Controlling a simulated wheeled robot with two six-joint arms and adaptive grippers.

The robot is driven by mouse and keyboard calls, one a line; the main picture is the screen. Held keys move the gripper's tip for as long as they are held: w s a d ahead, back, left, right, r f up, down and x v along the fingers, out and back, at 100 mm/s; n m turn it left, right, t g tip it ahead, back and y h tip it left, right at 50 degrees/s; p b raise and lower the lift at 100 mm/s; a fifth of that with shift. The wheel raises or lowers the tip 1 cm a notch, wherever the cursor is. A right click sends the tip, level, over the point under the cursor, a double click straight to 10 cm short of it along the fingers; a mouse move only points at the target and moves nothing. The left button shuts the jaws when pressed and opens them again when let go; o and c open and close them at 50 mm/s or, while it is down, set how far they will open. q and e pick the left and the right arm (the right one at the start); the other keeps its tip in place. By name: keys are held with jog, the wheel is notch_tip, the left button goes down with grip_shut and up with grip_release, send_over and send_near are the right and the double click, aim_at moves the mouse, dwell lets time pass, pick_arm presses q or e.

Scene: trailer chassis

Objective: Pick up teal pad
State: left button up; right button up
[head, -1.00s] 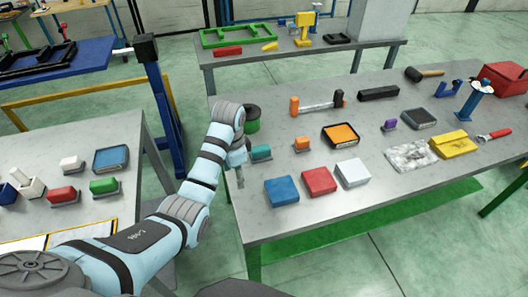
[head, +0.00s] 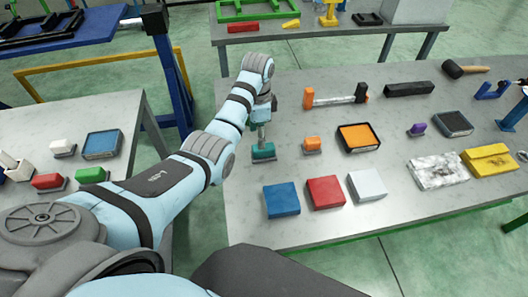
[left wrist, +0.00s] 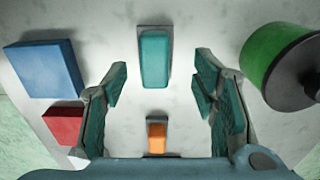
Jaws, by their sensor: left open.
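The teal pad (head: 263,151) lies on the grey table, near its left end, on a thin dark base. In the left wrist view the teal pad (left wrist: 155,60) is upright in the picture, centred ahead of the fingers. My left gripper (left wrist: 160,90) is open and empty, its fingers spread to either side of the pad's line. In the head view my left gripper (head: 261,135) is directly above the pad, partly covering it. I cannot tell the exact height gap. My right gripper is not in view.
An orange pad (head: 312,144) sits right of the teal one. Blue (head: 281,199), red (head: 325,191) and white (head: 366,184) boxes lie nearer the front edge. A green and black spool (left wrist: 285,65) stands close to the right finger in the wrist view.

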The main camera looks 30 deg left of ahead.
aim_at(263, 151)
pick_arm(q)
jog(key=shift+s+d+f, duration=0.15)
jog(key=shift+s+f, duration=0.1)
jog(key=shift+f, duration=0.2)
jog(key=shift+s+d+f, duration=0.1)
jog(key=shift+s+f, duration=0.15)
jog(key=shift+f, duration=0.2)
jog(key=f, duration=0.1)
jog(key=w+f, duration=0.1)
jog(key=f, duration=0.3)
jog(key=shift+w+d+f+b, duration=0.15)
jog(key=shift+w+d+b, duration=0.05)
jog(key=shift+d+b, duration=0.15)
jog(key=shift+a+f, duration=0.1)
jog(key=shift+s+r, duration=0.25)
jog(key=shift+c, duration=0.8)
jog(key=shift+s, duration=0.1)
jog(key=c, duration=0.6)
grip_shut()
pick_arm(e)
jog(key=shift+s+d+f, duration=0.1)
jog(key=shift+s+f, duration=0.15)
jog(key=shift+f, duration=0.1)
pick_arm(q)
jog(key=shift+r, duration=0.1)
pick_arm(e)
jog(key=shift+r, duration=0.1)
